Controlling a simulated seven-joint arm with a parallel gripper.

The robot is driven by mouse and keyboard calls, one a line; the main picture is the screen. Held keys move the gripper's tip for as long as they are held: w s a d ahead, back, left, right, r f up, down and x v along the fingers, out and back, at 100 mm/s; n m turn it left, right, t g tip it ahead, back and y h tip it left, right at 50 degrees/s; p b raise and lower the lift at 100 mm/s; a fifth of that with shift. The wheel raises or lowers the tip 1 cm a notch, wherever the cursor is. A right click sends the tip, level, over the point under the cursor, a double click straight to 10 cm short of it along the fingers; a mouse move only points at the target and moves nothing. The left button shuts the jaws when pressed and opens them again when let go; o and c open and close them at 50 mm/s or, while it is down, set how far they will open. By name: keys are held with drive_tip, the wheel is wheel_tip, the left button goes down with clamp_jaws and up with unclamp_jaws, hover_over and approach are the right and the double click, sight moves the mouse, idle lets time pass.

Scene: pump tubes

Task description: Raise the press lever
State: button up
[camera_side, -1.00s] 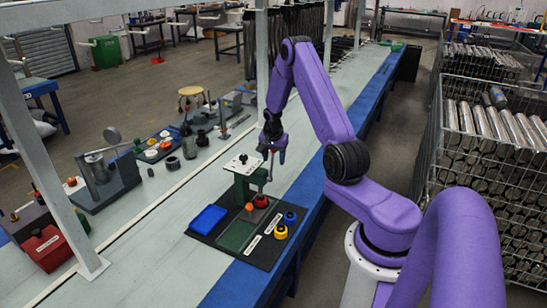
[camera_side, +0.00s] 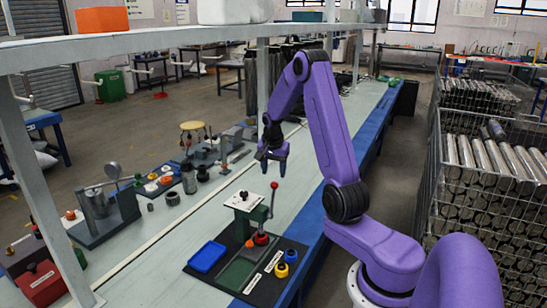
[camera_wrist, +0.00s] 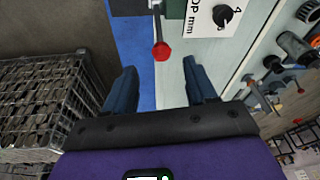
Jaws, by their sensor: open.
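The press (camera_side: 246,208) is a green column with a white top plate on a dark board. Its lever (camera_side: 271,202) is a thin grey rod ending in a red knob (camera_side: 274,185); it points up, with the knob above the top plate. My gripper (camera_side: 273,176) is above the knob, fingers downward and apart, holding nothing. In the wrist view, the red knob (camera_wrist: 161,51) shows between and just beyond the fingertips of my open gripper (camera_wrist: 160,66), with a gap on both sides. The lever's lower pivot is partly hidden by the press.
The board (camera_side: 232,277) bears a blue tray (camera_side: 207,257), a red cap (camera_side: 261,239) and blue and yellow caps (camera_side: 290,256). Other fixtures (camera_side: 102,212) stand across the bench at left. A shelf (camera_side: 180,36) spans overhead. Wire crates (camera_side: 490,205) stand at right.

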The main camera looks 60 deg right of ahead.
drive_tip(key=shift+v, duration=2.7)
drive_tip(key=shift+d, duration=0.15)
drive_tip(key=c, duration=0.7)
drive_tip(key=d+m+y, duration=0.1)
drive_tip(key=d+m, duration=0.1)
drive_tip(key=m, duration=0.1)
drive_tip(key=d+m, duration=0.3)
drive_tip(key=w+d+m+g+y, duration=0.1)
drive_tip(key=d+m, duration=0.1)
drive_tip(key=m, duration=0.1)
drive_tip(key=shift+w+d+f+m+y, duration=0.1)
drive_tip(key=shift+d+f+m+y, duration=0.2)
drive_tip(key=shift+m, duration=0.1)
clamp_jaws()
drive_tip(key=s+d+m+y, duration=0.1)
drive_tip(key=d+m+y, duration=0.3)
drive_tip(key=d+m, duration=0.55)
drive_tip(key=a+f+m, duration=0.2)
drive_tip(key=a+f, duration=0.8)
drive_tip(key=shift+w+t, duration=0.3)
drive_tip(key=shift+w, duration=0.1)
